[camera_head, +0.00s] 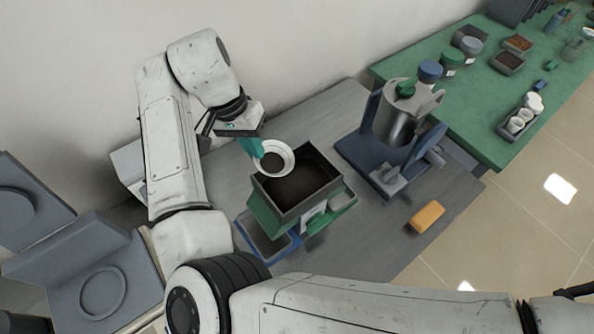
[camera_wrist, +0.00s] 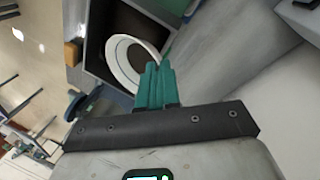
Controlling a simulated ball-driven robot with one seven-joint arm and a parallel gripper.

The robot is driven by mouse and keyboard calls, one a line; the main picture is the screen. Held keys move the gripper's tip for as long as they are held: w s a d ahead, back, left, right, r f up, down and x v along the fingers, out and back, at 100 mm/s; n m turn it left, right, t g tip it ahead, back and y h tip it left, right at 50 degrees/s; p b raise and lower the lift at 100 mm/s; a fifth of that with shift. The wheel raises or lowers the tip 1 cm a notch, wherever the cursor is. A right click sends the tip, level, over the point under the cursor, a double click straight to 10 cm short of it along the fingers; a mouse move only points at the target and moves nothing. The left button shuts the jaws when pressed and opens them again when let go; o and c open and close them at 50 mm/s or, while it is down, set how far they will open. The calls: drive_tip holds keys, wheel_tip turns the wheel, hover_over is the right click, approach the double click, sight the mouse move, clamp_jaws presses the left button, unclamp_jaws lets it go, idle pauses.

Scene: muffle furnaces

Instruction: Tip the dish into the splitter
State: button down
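A white dish (camera_head: 289,153) with dark brown material inside is over the back left part of the splitter. My gripper (camera_head: 262,153) has teal fingers closed on the dish's left rim. In the wrist view the teal fingers (camera_wrist: 158,80) pinch the edge of the white dish (camera_wrist: 121,52), and the dish's inside shows dark. The splitter (camera_head: 262,203) is a green box with a grey open-topped hopper, dark inside. The dish looks roughly level, a little above the hopper's rim. The gripper hides part of the dish's rim.
A blue tray (camera_head: 293,243) sits under the splitter. A blue stand with a metal cylinder (camera_head: 393,126) is to the right, and an orange block (camera_head: 427,217) lies on the grey bench. A green table (camera_head: 480,130) behind carries jars and trays.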

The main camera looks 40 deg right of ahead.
drive_tip(key=shift+s+d+r+t+y, duration=0.2)
drive_tip(key=shift+r+t+y, duration=0.25)
drive_tip(key=shift+t, duration=0.25)
drive_tip(key=shift+s+d+r+t+y, duration=0.2)
drive_tip(key=shift+s+r+t+y, duration=0.1)
drive_tip(key=shift+t+y, duration=0.3)
drive_tip(key=shift+s+d+r+t+y, duration=0.35)
drive_tip(key=shift+t+y, duration=0.1)
drive_tip(key=shift+t, duration=0.15)
idle(0.4)
